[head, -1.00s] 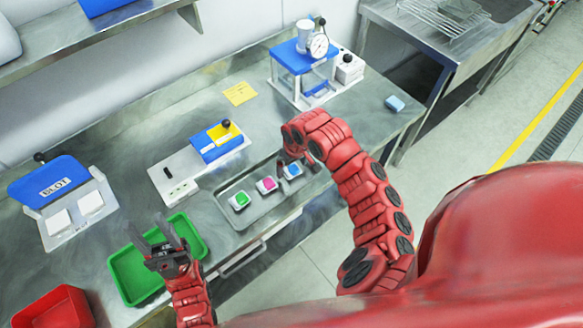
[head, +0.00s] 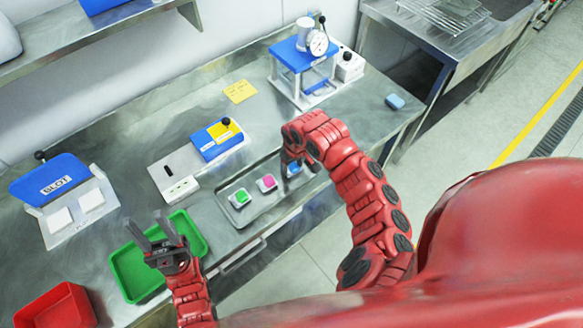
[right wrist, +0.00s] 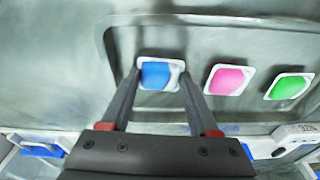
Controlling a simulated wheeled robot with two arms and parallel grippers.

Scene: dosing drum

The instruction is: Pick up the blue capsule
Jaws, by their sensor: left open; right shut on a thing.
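The blue capsule (right wrist: 156,74), a blue block in a white square holder, is at one end of the row on the metal tray (head: 232,221). My right gripper (right wrist: 161,76) is shut on it, with one finger at each side of it in the right wrist view. In the head view the capsule (head: 294,171) is partly hidden by my right gripper (head: 290,168). I cannot tell whether it is clear of the tray. My left gripper (head: 146,221) is open and empty over the green bin (head: 125,277).
A pink capsule (head: 267,183) and a green capsule (head: 240,198) sit on the same tray. A gauge press (head: 303,57) and a blue-yellow device (head: 217,139) stand behind. A red bin (head: 52,306) and a BLOT station (head: 58,184) are at the left.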

